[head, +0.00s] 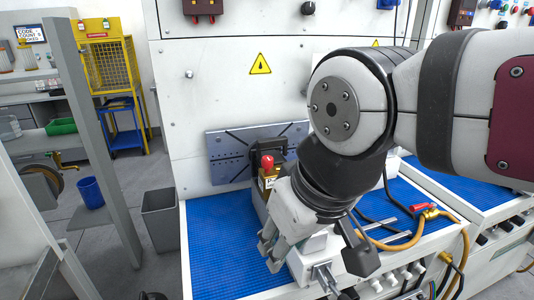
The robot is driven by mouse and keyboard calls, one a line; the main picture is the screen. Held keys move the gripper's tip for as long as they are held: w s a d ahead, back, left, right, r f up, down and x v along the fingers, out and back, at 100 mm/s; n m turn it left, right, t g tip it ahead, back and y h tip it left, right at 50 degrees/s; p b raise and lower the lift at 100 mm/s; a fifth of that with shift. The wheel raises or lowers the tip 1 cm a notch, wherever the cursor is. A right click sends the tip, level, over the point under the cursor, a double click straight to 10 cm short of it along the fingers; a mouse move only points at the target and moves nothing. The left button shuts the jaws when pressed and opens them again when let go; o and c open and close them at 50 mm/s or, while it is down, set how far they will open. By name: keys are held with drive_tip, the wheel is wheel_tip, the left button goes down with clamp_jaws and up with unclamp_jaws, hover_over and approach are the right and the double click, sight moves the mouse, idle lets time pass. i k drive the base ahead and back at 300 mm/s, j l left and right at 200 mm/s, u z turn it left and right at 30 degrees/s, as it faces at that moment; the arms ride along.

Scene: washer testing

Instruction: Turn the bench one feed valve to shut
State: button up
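A valve with a red lever handle (420,208) and brass fittings sits on the right part of the near bench, with an orange hose (462,240) on it. No label shows which bench it feeds; the lever looks roughly in line with the brass body, but it is small. My gripper (316,258) points down over the middle of the same bench, left of the valve and apart from it. Its fingers are spread, and I see nothing held. My arm covers part of the bench behind it.
A yellowish block with a red knob (267,162) stands behind my gripper, by a grey slotted plate (225,150). A white fixture (305,262) lies below the gripper. The blue mat (215,250) is clear at left. A grey post (100,150) stands further left.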

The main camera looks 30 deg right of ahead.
sight(413, 209)
drive_tip(key=i+z, duration=0.15)
drive_tip(key=z, duration=1.55)
drive_tip(key=k, duration=0.2)
drive_tip(key=i, duration=0.2)
